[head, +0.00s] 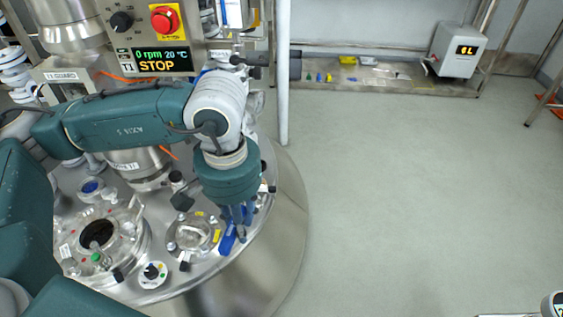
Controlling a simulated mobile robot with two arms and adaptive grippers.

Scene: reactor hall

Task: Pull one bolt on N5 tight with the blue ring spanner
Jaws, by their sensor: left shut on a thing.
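My left gripper (237,218) reaches down over the right part of the round steel vessel lid (165,276). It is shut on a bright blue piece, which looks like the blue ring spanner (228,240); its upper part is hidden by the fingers. The spanner is at the right side of a small round flanged nozzle (190,234) with yellow marks. I cannot read a label there, so I cannot tell whether this is N5. The bolts and the spanner's ring end are too small or hidden to make out. My right gripper is not in view.
An open port (98,235) is at the left of the lid, with a small round fitting (152,272) in front. A control box (153,62) reading STOP stands behind. A white pole (283,75) rises behind the vessel. The floor (420,190) to the right is clear.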

